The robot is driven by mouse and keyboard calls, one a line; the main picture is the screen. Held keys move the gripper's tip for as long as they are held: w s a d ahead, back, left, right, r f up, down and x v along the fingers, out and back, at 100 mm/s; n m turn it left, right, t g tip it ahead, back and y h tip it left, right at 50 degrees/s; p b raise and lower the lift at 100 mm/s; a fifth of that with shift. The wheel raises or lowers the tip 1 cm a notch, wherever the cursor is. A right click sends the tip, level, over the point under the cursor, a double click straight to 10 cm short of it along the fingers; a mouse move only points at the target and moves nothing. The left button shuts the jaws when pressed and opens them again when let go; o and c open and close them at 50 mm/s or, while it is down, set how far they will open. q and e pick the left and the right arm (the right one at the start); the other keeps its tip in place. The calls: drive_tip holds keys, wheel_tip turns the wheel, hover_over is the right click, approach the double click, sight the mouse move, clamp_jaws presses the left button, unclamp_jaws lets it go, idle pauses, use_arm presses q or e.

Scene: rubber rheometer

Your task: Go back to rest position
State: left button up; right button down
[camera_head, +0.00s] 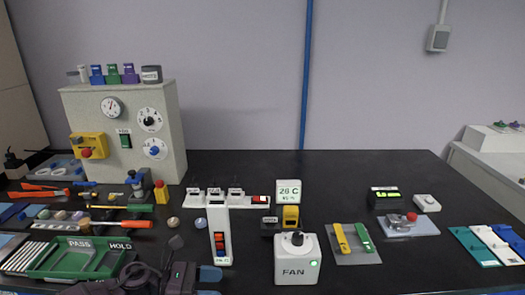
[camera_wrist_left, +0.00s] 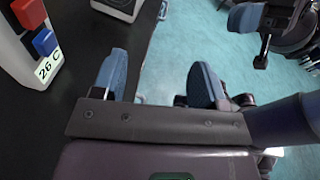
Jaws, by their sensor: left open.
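My left gripper (camera_head: 210,283) is at the bottom edge of the head view, low over the front of the black bench. In the left wrist view its two blue-grey fingers (camera_wrist_left: 158,88) stand wide apart with nothing between them; teal floor shows beyond. A white upright post with red and blue blocks (camera_head: 219,238) stands close by; it also shows in the left wrist view (camera_wrist_left: 40,50), left of the fingers and apart from them. Part of my right gripper (camera_wrist_left: 258,18) shows at the top right of the left wrist view, over the floor; its jaw opening is unclear.
The white FAN box (camera_head: 298,262) stands right of my left gripper. A green PASS/HOLD tray (camera_head: 60,262) and several tools lie at left. A large control box (camera_head: 125,135) stands behind. The bench (camera_head: 350,175) is clear at the back middle.

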use_arm(q)
drive_tip(key=s+a+f+m+t+y, duration=0.4)
drive_tip(key=s+a+f+m+y, duration=0.3)
drive_tip(key=s+m, duration=0.4)
drive_tip(key=s+a+f+m+t+y, duration=0.5)
drive_tip(key=s+a+f+m+y, duration=0.2)
drive_tip(key=s+a+m+y, duration=0.2)
drive_tip(key=shift+s+f+m+p, duration=0.15)
drive_tip(key=shift+s+m+p, duration=0.3)
drive_tip(key=shift+s+m, duration=0.8)
use_arm(e)
drive_tip(key=s+d+f+h, duration=0.5)
drive_tip(key=d+f, duration=0.3)
drive_tip(key=d, duration=0.4)
drive_tip(key=s+d+f+h, duration=0.5)
drive_tip(key=s+d+f, duration=0.2)
drive_tip(key=d, duration=0.5)
wheel_tip(320, 180, down, 2)
drive_tip(key=shift+s+d+f+g+h, duration=0.1)
drive_tip(key=shift+s+d+g+h, duration=0.1)
drive_tip(key=shift+d+g+h, duration=0.15)
